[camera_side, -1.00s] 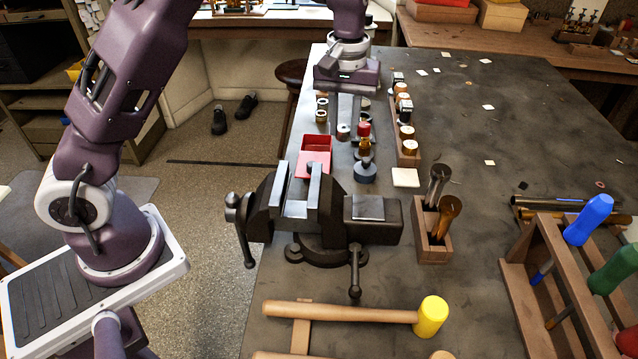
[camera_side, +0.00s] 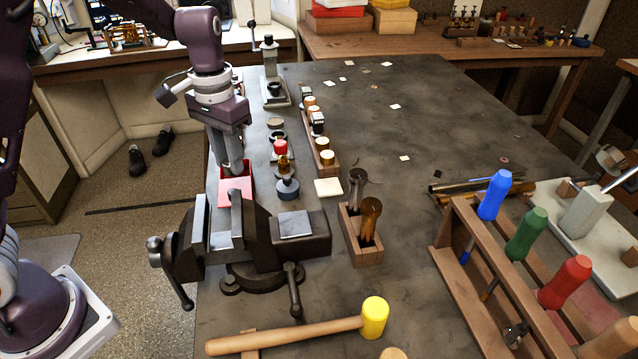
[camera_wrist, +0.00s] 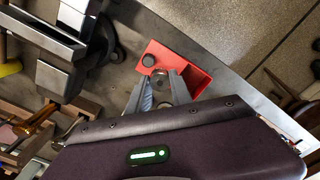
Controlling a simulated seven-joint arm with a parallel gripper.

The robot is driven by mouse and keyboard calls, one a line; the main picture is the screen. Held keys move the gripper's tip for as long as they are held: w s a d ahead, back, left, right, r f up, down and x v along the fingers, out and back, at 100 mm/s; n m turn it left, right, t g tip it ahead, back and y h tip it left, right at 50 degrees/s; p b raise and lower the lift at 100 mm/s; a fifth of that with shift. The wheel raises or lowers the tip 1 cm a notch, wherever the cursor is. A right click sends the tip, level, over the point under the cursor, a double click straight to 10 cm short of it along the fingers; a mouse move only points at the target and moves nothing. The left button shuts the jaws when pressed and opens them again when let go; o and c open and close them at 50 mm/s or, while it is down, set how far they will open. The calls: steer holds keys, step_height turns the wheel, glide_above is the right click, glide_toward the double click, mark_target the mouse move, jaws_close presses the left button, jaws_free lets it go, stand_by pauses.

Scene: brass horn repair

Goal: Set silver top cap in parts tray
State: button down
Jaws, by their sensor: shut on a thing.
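The red parts tray (camera_side: 226,198) stands on the bench just behind the vise; it also shows in the wrist view (camera_wrist: 197,78). My gripper (camera_side: 233,174) points down at the tray, with its fingertips at or just inside the tray opening. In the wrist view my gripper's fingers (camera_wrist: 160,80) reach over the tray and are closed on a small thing. That thing, likely the silver top cap, is mostly hidden by the fingers. I cannot tell whether it touches the tray floor.
The vise (camera_side: 240,240) stands close in front of the tray. A red-topped bottle (camera_side: 281,157) and a dark round pot (camera_side: 287,188) stand to its right. A wooden rack (camera_side: 318,138) of small jars lies behind them. The bench's left edge is close beside the tray.

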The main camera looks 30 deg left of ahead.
stand_by(0.3)
steer(key=w+a+n, duration=0.5)
steer(key=w+a, duration=0.1)
steer(key=shift+n, duration=0.3)
steer(key=shift+w+a+f, duration=0.1)
steer(key=shift+a+f, duration=0.05)
steer(key=shift+f, duration=1.75)
steer(key=shift+a+f, duration=0.15)
steer(key=shift+f, duration=1.75)
steer(key=shift+f, duration=0.55)
